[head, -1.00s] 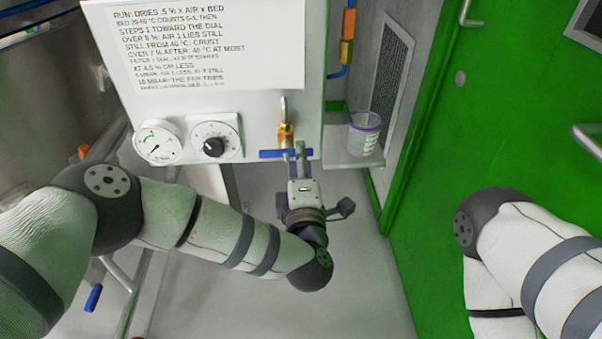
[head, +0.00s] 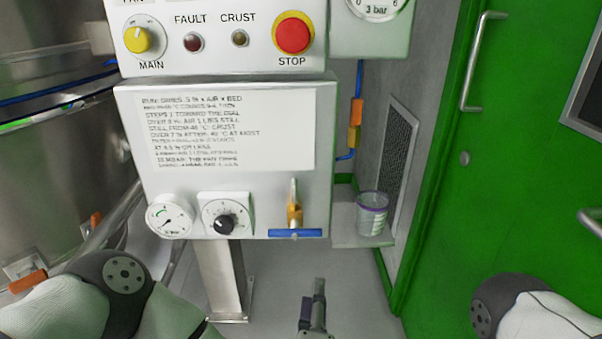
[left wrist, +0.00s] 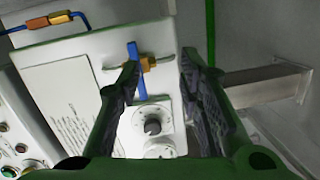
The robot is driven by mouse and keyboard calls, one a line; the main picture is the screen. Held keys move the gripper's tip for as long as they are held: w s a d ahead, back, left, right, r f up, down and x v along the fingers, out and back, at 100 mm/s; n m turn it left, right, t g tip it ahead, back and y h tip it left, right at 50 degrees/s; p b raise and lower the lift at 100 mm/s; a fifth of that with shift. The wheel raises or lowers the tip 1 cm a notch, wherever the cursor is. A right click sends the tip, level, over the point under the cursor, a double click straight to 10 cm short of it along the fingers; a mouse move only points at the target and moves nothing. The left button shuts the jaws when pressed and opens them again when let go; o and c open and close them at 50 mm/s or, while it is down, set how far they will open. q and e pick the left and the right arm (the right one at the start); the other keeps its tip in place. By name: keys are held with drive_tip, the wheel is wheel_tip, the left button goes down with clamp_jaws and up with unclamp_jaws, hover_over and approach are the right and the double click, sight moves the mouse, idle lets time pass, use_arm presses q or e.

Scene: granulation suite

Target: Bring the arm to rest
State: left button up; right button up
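My left gripper (head: 313,290) is low in the head view, below and apart from the blue valve handle (head: 295,233), with floor behind it. In the left wrist view my left gripper (left wrist: 160,72) has its two dark fingers spread, with nothing held between them. Beyond the fingers the blue handle (left wrist: 138,70) shows on its brass valve. In the head view the handle lies crosswise under the brass fitting. My right arm (head: 545,315) shows at the lower right; its gripper is out of view.
The panel (head: 325,150) carries a printed sheet, a dial gauge (head: 169,217) and a black knob (head: 223,224). A small shelf (head: 345,236) with a clear cup (head: 373,213) stands to its right. A green door (head: 450,200) is at the right.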

use_arm(q)
drive_tip(key=s+a+f+m+g+h+p, duration=0.1)
drive_tip(key=s+a+f+m+g, duration=0.25)
drive_tip(key=s, duration=0.25)
drive_tip(key=s+a+f+m+g+p, duration=0.2)
drive_tip(key=s+f+m+g, duration=0.15)
drive_tip(key=s, duration=0.25)
drive_tip(key=s+a+f+m+g+h+p, duration=0.1)
drive_tip(key=s+a+f+m+g, duration=0.25)
drive_tip(key=s, duration=0.25)
drive_tip(key=s+a+r+m+g+y+p, duration=0.1)
drive_tip(key=s+a+g, duration=0.3)
drive_tip(key=s+a, duration=0.4)
drive_tip(key=s+a+r+m+g+y+p, duration=0.2)
drive_tip(key=s+a, duration=0.6)
drive_tip(key=s, duration=0.6)
drive_tip(key=shift+s+a+m+g+y, duration=0.3)
drive_tip(key=shift+m+g+y, duration=0.25)
drive_tip(key=shift+g, duration=0.7)
use_arm(e)
drive_tip(key=w+r+t, duration=0.3)
drive_tip(key=w+r, duration=0.4)
drive_tip(key=r, duration=0.1)
drive_tip(key=shift+w+r, duration=0.35)
